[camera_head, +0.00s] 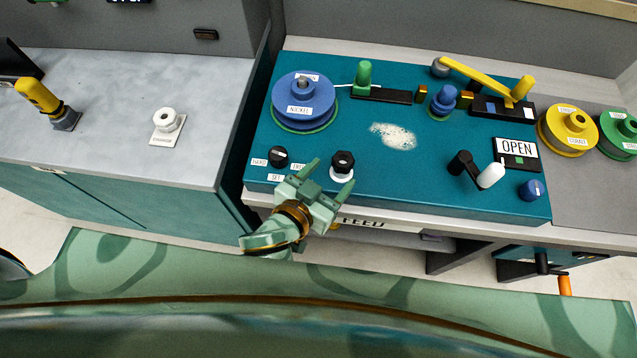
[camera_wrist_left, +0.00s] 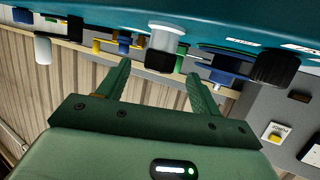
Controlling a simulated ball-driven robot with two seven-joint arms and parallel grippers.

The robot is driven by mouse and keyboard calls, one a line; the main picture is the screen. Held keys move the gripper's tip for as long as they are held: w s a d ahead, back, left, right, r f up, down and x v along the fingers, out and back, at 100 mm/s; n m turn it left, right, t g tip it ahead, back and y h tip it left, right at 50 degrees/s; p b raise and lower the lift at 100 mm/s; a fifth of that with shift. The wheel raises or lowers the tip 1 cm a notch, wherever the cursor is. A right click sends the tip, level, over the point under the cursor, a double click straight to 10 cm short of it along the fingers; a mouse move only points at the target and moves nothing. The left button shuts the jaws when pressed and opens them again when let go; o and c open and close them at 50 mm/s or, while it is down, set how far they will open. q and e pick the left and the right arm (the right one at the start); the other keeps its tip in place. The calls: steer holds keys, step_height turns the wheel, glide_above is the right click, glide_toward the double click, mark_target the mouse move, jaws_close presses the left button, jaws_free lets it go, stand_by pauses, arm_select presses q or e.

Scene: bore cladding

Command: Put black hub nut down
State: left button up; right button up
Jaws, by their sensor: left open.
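The black hub nut (camera_head: 343,158) sits on top of a white collar (camera_head: 342,174) near the front edge of the teal panel. My left gripper (camera_head: 330,177) is open, its fingers reaching from the front toward the nut. In the left wrist view, which is upside down, the nut (camera_wrist_left: 159,63) appears between and just beyond the two fingertips (camera_wrist_left: 160,72), with the white collar (camera_wrist_left: 165,38) against it. The fingers appear apart from the nut, with nothing held. My right gripper is not in view.
A black knob (camera_head: 278,157) stands left of the nut, close to one finger. A blue spool (camera_head: 304,103) is behind it. A black crank with a white handle (camera_head: 490,175) is to the right. The grey counter (camera_head: 110,110) at left is mostly clear.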

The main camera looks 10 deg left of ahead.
arm_select(q)
steer(key=v, duration=0.4)
steer(key=shift+s+a, duration=0.1)
steer(key=shift+s, duration=0.1)
